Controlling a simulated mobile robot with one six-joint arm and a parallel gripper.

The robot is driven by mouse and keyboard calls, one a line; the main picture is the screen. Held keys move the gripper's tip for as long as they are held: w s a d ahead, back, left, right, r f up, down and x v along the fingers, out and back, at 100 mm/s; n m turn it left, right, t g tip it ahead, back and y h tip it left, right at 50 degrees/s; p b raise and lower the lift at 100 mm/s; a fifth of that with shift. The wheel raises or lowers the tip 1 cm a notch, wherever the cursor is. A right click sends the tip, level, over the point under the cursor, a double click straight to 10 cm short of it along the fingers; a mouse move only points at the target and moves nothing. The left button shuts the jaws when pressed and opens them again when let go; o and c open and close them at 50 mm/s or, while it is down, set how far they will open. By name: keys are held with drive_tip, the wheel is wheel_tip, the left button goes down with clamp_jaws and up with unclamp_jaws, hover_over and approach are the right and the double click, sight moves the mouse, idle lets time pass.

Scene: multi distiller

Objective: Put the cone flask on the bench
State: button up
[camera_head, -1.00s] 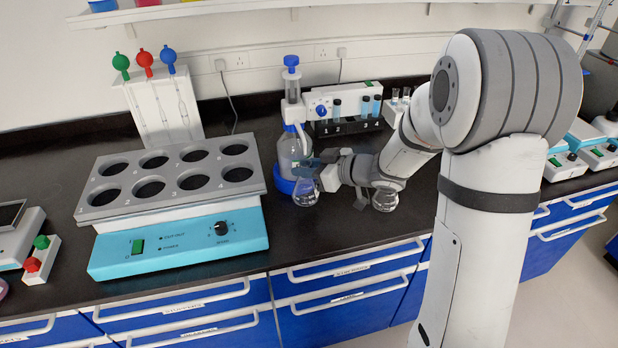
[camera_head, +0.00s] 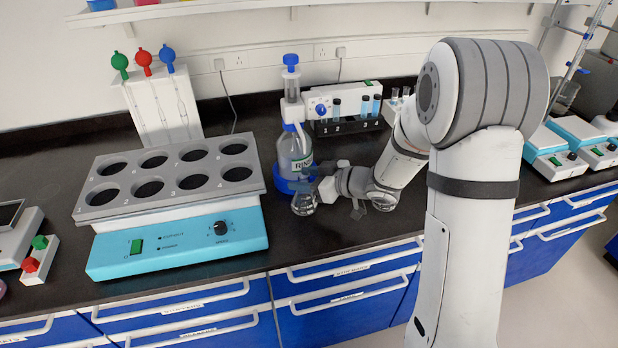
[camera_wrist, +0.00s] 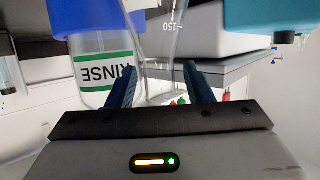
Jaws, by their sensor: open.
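The clear cone flask (camera_head: 304,205) is upright at the black bench (camera_head: 345,232), in front of the rinse bottle; its base appears to rest on the bench top. My gripper (camera_head: 312,183) is low over the bench around the flask's upper part, and its fingers partly hide the neck. In the wrist view, which is upside down, my gripper's dark fingers (camera_wrist: 160,85) are spread apart. The clear flask glass (camera_wrist: 158,45), with a "150" mark, shows between and beyond them. I cannot tell whether either finger touches the glass.
The rinse bottle (camera_head: 294,148) in its blue holder is close behind the flask. A blue-fronted heating unit (camera_head: 180,245) with several wells stands left. Another clear flask (camera_head: 384,201) is behind my wrist, right. A tube rack (camera_head: 350,124) stands behind. The bench front is clear.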

drive_tip(key=shift+s+d+r, duration=0.1)
drive_tip(key=shift+d+r, duration=0.15)
drive_tip(key=shift+r, duration=0.05)
drive_tip(key=s+d+r+m+t+h, duration=0.25)
drive_tip(key=d+r+m+h, duration=0.2)
drive_tip(key=d+h, duration=0.4)
drive_tip(key=s+d+r+m+t+h, duration=0.1)
drive_tip(key=s+d+r+m+h, duration=0.3)
drive_tip(key=d, duration=0.8)
drive_tip(key=s+a+m+g, duration=0.1)
drive_tip(key=s+g, duration=0.3)
drive_tip(key=s, duration=0.5)
drive_tip(key=s+a+m+g, duration=0.2)
drive_tip(key=s+g, duration=0.1)
drive_tip(key=s, duration=0.7)
drive_tip(key=shift+s+a+f+m+g+p, duration=0.3)
drive_tip(key=shift+f+m+g, duration=0.05)
drive_tip(key=shift+f, duration=0.1)
